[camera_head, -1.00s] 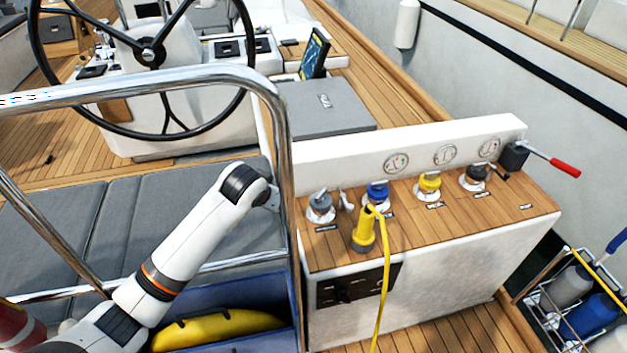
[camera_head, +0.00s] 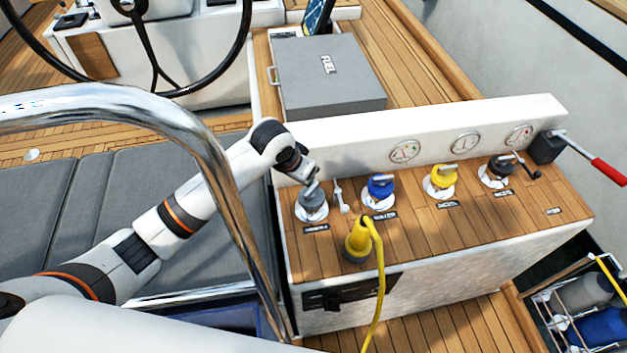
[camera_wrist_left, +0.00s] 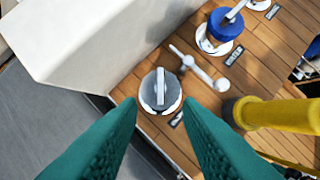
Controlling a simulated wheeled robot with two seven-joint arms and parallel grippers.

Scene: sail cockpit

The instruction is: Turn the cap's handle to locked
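The grey cap (camera_head: 312,203) sits on a round metal flange at the left end of the wooden panel top. Its raised bar handle shows in the left wrist view (camera_wrist_left: 160,88), pointing roughly up the picture. Which cap the task means is not shown. A blue cap (camera_head: 380,188), a yellow cap (camera_head: 443,179) and a black cap (camera_head: 500,169) stand to the right in a row. My left gripper (camera_wrist_left: 159,104) is open, its green fingers on either side below the grey cap, apparently without touching it. In the head view it is just above the cap. My right gripper is not in view.
A yellow plug with a cable (camera_head: 359,240) stands in front of the caps. A small metal lever (camera_head: 341,197) is just right of the grey cap. A white gauge wall (camera_head: 437,140) rises behind. A steel rail (camera_head: 218,180) crosses before my left arm.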

